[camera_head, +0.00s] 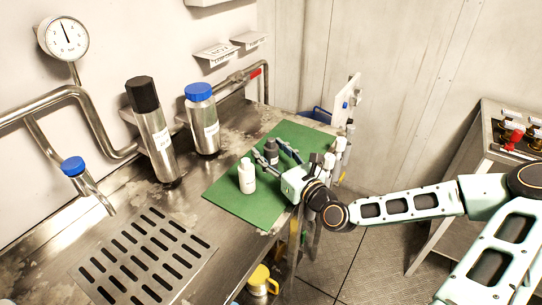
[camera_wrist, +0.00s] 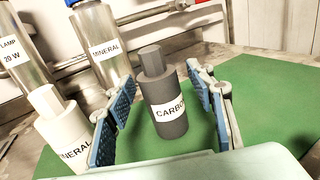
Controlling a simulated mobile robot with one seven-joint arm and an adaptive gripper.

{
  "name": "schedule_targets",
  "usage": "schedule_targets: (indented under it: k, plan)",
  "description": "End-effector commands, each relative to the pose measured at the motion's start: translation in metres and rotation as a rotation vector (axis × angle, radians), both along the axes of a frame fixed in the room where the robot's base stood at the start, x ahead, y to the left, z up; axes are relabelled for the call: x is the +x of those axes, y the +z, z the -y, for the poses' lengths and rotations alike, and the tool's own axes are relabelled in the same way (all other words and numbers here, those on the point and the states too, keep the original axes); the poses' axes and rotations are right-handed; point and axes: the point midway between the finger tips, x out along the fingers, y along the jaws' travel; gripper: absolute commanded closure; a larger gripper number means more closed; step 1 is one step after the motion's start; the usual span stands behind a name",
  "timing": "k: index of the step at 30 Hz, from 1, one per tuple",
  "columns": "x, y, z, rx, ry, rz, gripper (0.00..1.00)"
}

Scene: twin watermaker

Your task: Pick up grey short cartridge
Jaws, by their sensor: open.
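The grey short cartridge (camera_wrist: 166,108) stands upright on the green mat (camera_wrist: 245,95) with a white label reading "CARBO". In the wrist view it is between my two blue-padded fingers, with a gap visible on each side. In the head view the cartridge (camera_head: 271,150) is partly hidden behind my gripper (camera_head: 272,156). My gripper (camera_wrist: 162,104) is open and empty, its fingers on either side of the cartridge. I cannot tell how deep the cartridge sits between the pads.
A white short cartridge (camera_head: 246,176) stands close by on the mat, just outside the left finger in the wrist view (camera_wrist: 62,130). A tall black-capped steel cylinder (camera_head: 152,132) and a blue-capped one (camera_head: 203,120) stand behind, left. White-capped items (camera_head: 336,150) stand at the mat's right edge.

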Motion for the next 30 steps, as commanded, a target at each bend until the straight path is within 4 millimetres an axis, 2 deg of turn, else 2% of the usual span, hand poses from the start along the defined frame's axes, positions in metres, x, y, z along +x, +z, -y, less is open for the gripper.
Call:
schedule_targets:
  k: [3, 16, 25, 30]
  plan:
    - [0.000, 0.000, 0.000, 0.000, 0.000, 0.000, 0.51]
    - [0.000, 0.000, 0.000, 0.000, 0.000, 0.000, 0.99]
    - [0.000, 0.002, 0.000, 0.001, 0.000, 0.001, 1.00]
    - [0.002, 0.010, -0.003, 0.001, 0.001, 0.002, 1.00]
